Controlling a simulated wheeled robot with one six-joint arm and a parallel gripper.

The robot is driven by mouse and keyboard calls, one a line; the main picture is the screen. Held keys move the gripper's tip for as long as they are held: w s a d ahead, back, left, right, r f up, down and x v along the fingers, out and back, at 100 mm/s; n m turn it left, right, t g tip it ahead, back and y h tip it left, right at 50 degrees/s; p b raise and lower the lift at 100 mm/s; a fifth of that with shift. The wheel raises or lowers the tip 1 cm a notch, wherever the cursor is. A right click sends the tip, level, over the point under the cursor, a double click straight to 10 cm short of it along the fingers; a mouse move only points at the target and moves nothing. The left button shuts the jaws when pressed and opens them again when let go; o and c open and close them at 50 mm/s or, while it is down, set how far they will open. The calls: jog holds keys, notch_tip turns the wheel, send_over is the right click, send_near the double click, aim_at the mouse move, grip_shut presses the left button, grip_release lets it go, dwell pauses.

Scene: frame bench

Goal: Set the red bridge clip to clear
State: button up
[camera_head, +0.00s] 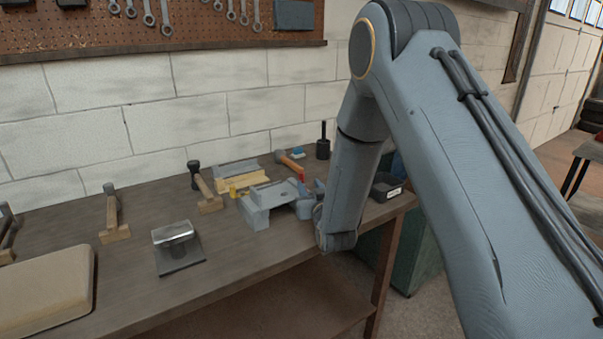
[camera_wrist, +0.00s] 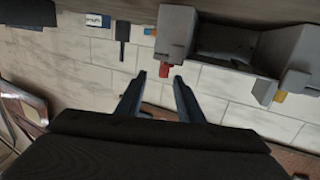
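The red bridge clip (camera_wrist: 164,71) shows in the wrist view as a small red piece at the edge of a grey block (camera_wrist: 176,32). In the head view a small red spot (camera_head: 301,177) shows at the far side of the grey bridge-shaped fixture (camera_head: 258,215). My gripper (camera_wrist: 160,77) is open, its two dark fingers apart. In the wrist view the red piece appears between the fingertips, near their ends; I cannot tell whether either finger touches it. In the head view my arm hides most of my gripper. The clip's setting cannot be read.
The wooden bench (camera_head: 225,250) carries a metal block on a dark plate (camera_head: 180,262), hammers, a tan pad (camera_head: 45,290) and a black bin (camera_head: 385,187). A black post (camera_head: 323,142) stands behind the fixture. The bench front is mostly clear.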

aim_at(302, 176)
jog(key=shift+w+a, duration=0.3)
jog(key=shift+a, duration=0.15)
jog(key=p+x, duration=0.2)
jog(key=x, duration=0.5)
jog(key=shift+w+a+r, duration=0.15)
jog(key=shift+w+r, duration=0.05)
jog(key=shift+y, duration=0.3)
grip_shut()
